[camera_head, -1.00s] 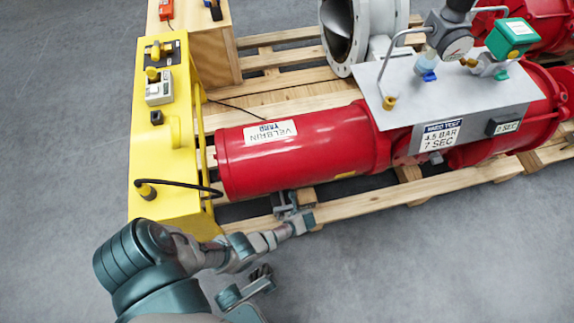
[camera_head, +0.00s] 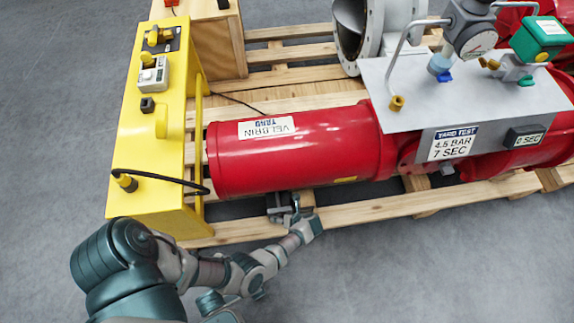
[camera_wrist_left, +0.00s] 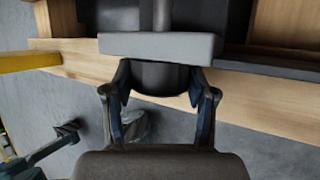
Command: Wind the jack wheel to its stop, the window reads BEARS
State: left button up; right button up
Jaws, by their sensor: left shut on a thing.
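My left gripper (camera_head: 290,210) reaches under the near side of the red cylinder (camera_head: 300,150), beside the pallet edge. In the left wrist view its two fingers (camera_wrist_left: 160,88) are shut around a dark round piece (camera_wrist_left: 160,76) under a light grey block (camera_wrist_left: 160,45). This piece looks like the jack wheel, mostly hidden by the block and fingers. No window reading BEARS shows. A dark claw-like part (camera_wrist_left: 68,130) on a teal link is at the lower left of the wrist view. It may be my right gripper; its jaw state is unclear.
A yellow control stand (camera_head: 145,130) with a black cable stands left of the cylinder. A wooden pallet (camera_head: 375,212) carries the cylinder. A plate reads 4.5 BAR 7 SEC (camera_head: 453,145); a small display (camera_head: 524,138) appears to read 0 SEC.

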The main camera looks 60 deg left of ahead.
pick_arm(q)
jog(key=shift+w+r, duration=0.15)
jog(key=shift+w, duration=0.2)
jog(key=o, duration=1)
jog(key=shift+o, duration=0.8)
jog(key=shift+s, duration=0.15)
jog(key=v, duration=1.1)
jog(key=shift+d+r, duration=0.25)
jog(key=shift+r, duration=0.05)
